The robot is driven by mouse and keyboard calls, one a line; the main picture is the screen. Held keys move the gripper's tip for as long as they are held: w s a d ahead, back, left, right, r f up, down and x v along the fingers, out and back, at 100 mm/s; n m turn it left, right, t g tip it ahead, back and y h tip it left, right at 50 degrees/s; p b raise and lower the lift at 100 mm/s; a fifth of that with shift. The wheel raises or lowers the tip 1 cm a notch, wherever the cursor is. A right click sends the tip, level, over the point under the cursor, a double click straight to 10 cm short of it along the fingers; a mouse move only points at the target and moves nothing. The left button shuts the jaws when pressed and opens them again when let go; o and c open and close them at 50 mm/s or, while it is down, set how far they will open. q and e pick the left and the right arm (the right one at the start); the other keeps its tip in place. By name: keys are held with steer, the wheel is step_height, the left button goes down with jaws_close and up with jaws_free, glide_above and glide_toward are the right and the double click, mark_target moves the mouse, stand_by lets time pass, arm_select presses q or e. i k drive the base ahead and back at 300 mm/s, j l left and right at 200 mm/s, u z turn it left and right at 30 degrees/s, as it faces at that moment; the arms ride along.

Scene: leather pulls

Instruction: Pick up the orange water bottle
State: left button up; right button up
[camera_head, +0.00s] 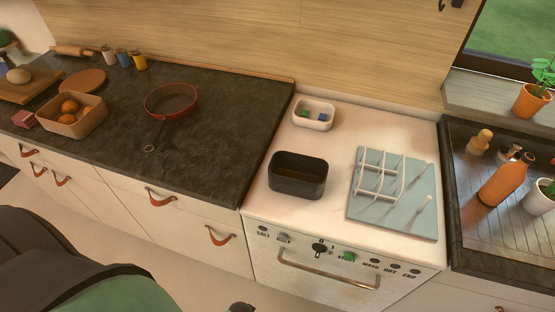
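The orange water bottle (503,183) stands on the ribbed metal drainboard (515,231) at the right, leaning a little to the right in this tilted view. It is between a white pot (540,198) with a plant and small bottles behind it. No gripper can be made out in the head view. Nothing is touching the bottle.
The white stove-like unit (338,217) holds a black bin (298,178), a small white tray (314,105) and a pale blue board with a white rack (422,176). An orange potted plant (531,101) sits on the sill. The dark counter (200,150) holds a red pan (171,89).

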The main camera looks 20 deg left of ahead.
mark_target(509, 178)
steer(key=u, duration=0.4)
steer(key=z, duration=1.45)
